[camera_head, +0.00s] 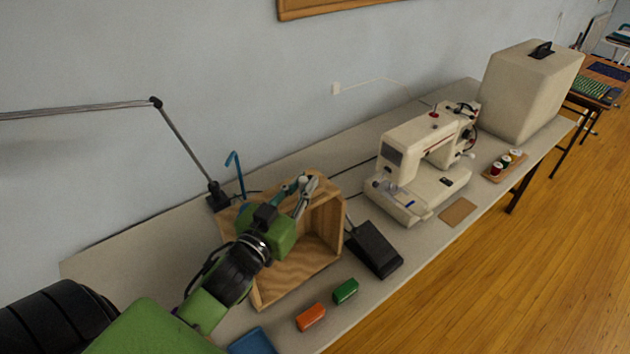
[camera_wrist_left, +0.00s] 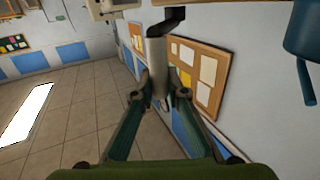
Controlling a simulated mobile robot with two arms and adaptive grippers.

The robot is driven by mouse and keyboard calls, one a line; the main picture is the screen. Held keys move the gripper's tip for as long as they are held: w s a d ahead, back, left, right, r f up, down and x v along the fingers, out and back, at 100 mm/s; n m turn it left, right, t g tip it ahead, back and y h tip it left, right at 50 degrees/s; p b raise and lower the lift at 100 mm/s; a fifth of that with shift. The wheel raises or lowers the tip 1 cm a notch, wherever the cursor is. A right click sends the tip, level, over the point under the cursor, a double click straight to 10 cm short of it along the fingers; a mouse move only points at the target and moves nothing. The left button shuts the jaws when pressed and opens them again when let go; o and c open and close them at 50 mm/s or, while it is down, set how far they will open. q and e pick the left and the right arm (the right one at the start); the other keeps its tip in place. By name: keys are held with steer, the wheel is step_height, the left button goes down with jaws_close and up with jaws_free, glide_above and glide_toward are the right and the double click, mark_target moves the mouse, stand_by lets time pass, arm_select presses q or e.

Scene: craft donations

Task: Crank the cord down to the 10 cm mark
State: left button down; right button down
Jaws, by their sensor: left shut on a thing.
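A wooden box frame (camera_head: 290,262), open at the front, stands on the table. My left gripper (camera_head: 304,188) reaches over its top edge. In the left wrist view my left gripper (camera_wrist_left: 158,98) is shut on a pale grey cylindrical handle (camera_wrist_left: 155,68). A dark crank arm (camera_wrist_left: 166,22) joins the handle's upper end. In the head view the gripper and arm hide most of the crank and part of the box. I cannot make out the cord or a 10 cm mark in either view. My right gripper is not in view.
Orange (camera_head: 311,317), green (camera_head: 345,291) and blue (camera_head: 253,341) blocks lie along the front edge. A black foot pedal (camera_head: 374,250) is right of the box. A sewing machine (camera_head: 420,165) stands farther right. A blue bent tube (camera_head: 235,170) and lamp arm (camera_head: 185,145) are behind.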

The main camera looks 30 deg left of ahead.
arm_select(q)
steer(key=shift+s+a+p, duration=0.2)
steer(key=shift+a+p, duration=0.6)
steer(key=shift+a, duration=0.85)
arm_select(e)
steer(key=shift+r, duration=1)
arm_select(q)
steer(key=shift+f, duration=0.1)
steer(key=c, duration=2)
jaws_free()
steer(key=shift+s, duration=0.1)
steer(key=s, duration=1.2)
steer(key=shift+d, duration=0.3)
steer(key=shift+o, duration=0.2)
steer(key=shift+w, duration=0.1)
